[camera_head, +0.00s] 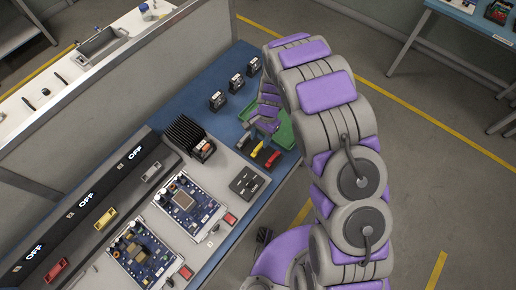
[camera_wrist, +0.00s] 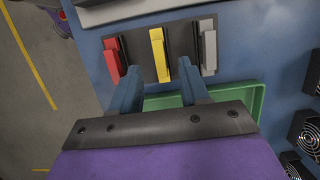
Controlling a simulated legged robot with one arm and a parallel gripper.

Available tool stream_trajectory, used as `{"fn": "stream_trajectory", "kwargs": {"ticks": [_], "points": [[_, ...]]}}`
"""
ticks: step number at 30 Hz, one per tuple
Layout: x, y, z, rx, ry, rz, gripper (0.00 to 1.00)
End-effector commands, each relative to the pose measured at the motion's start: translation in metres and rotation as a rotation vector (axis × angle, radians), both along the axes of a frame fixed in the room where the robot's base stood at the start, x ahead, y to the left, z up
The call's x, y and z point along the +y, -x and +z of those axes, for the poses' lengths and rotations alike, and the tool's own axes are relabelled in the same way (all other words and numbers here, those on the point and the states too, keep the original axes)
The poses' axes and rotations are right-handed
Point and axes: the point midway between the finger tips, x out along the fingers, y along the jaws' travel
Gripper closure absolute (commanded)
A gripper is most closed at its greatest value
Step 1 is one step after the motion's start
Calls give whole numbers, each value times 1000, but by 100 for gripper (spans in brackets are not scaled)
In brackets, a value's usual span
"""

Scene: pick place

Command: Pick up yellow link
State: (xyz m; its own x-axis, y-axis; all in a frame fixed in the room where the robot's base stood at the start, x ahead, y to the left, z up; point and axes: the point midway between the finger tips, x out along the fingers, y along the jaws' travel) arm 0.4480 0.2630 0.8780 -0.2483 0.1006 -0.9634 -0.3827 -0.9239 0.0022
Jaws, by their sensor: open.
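The yellow link (camera_wrist: 159,54) is a slim upright bar in the wrist view, in the middle slot of a dark holder (camera_wrist: 182,40). A red link (camera_wrist: 111,60) stands left of it and a grey link (camera_wrist: 209,48) right of it. In the head view the yellow link (camera_head: 257,147) shows small beside the red one. My gripper (camera_wrist: 163,74) is open and empty. In the wrist view its two fingertips appear on either side of the yellow link's lower end. I cannot tell whether they touch it.
A green tray (camera_wrist: 254,100) lies under my gripper on the blue bench. Black fan units (camera_wrist: 307,130) stand to the right in the wrist view. In the head view a black heatsink (camera_head: 186,133), circuit boards (camera_head: 190,200) and a panel marked OFF (camera_head: 88,198) stand nearby.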

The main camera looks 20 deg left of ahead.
Motion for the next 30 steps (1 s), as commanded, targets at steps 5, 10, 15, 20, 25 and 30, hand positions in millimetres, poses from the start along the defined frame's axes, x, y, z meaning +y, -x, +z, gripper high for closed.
{"fn": "stream_trajectory", "kwargs": {"ticks": [5, 10, 15, 20, 25, 30], "points": [[1, 1, -14, 2, 0, 0, 55], [3, 4, -41, 4, 1, 2, 55], [5, 7, -52, -1, 1, 0, 55], [4, 7, -51, -1, 0, 0, 55], [4, 7, -51, 0, 0, 0, 70], [4, 7, -51, 0, 0, 0, 86]]}}
